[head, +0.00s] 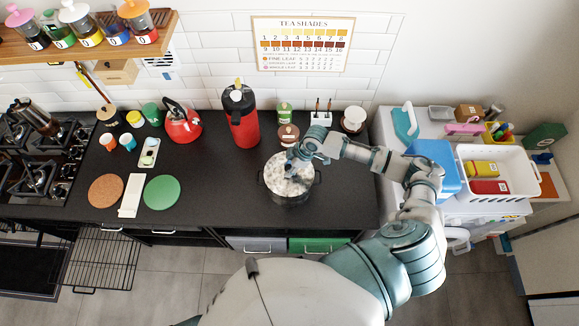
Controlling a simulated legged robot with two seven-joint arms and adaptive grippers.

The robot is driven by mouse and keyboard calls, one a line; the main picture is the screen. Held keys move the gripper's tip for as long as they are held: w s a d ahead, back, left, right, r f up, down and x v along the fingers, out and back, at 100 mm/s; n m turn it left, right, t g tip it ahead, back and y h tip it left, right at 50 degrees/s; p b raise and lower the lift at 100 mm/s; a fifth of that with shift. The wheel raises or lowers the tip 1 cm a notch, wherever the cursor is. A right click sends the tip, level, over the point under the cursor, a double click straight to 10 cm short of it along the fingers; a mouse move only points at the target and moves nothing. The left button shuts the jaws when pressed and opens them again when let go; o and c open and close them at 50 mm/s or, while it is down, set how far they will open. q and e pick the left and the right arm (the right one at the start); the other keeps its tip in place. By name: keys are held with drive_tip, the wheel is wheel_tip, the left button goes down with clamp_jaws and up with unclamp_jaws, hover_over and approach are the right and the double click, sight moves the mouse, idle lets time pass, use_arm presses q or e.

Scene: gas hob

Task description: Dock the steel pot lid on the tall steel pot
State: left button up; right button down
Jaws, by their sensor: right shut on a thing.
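The tall steel pot (289,195) stands on the black worktop, right of the middle, with a small handle at each side. The steel pot lid (279,178), pale and mottled with reflections, is over the pot's mouth. From above it covers most of the opening. I cannot tell whether it rests on the rim or is slightly above it. My right gripper (291,172) comes down from above and is shut at the middle of the lid, on its knob, which the fingers hide. My left gripper is out of view.
A red flask (241,118) stands behind and left of the pot. Small canisters (287,135) stand close behind it. A red kettle (182,124), round mats (161,192) and the gas hob (45,165) are to the left. The worktop (225,195) left of the pot is clear.

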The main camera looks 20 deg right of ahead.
drive_tip(key=shift+f+b, duration=0.3)
drive_tip(key=shift+f, duration=0.5)
drive_tip(key=c, duration=1.1)
unclamp_jaws()
drive_tip(key=shift+r, duration=0.1)
drive_tip(key=shift+p+v, duration=0.55)
drive_tip(key=shift+v, duration=0.95)
drive_tip(key=v, duration=0.8)
